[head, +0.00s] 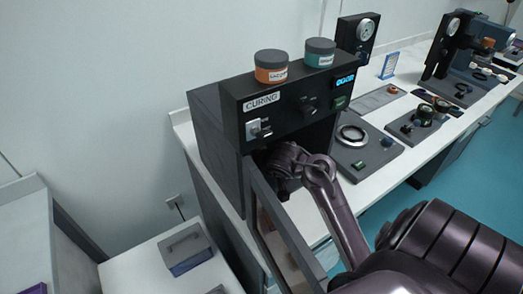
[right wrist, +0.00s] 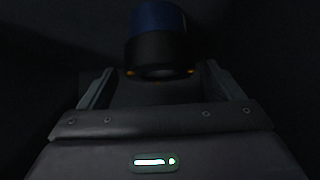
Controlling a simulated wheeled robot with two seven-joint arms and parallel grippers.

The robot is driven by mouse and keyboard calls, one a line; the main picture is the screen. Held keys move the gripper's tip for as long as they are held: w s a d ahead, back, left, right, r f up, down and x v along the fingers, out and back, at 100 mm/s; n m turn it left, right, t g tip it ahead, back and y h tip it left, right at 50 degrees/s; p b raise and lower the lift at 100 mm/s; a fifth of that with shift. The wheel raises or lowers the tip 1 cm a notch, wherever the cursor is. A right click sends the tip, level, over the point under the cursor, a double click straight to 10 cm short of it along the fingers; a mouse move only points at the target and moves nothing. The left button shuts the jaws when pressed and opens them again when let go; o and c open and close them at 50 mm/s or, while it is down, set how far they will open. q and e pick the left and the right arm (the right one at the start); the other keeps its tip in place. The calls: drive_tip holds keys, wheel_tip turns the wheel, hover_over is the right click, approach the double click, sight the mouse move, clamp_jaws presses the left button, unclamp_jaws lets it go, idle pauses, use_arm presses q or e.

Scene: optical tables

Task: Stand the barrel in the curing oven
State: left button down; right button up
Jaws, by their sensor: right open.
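The curing oven (head: 218,120) is a black box labelled CURING on the bench, with its door (head: 285,232) swung open toward me. My right arm reaches into its opening, and the gripper is hidden there in the head view. In the right wrist view my right gripper (right wrist: 161,78) is open, its two fingers spread apart in a dark space. The barrel (right wrist: 156,22), a cylinder with a blue section and a black end, is just ahead of and between the fingertips. A gap shows on both sides of it. The dark hides what it rests on. My left gripper is not in view.
An orange jar (head: 271,68) and a green jar (head: 319,53) stand on the oven's top. A grey plate with a ring (head: 351,135) lies on the bench right of the oven. A grey-lidded box (head: 186,249) sits on the lower white surface at left.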

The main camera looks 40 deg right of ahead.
drive_tip(key=p+v, duration=0.4)
drive_tip(key=v, duration=0.6)
drive_tip(key=shift+s+r+p, duration=0.2)
drive_tip(key=shift+r+p, duration=0.1)
drive_tip(key=shift+p, duration=0.1)
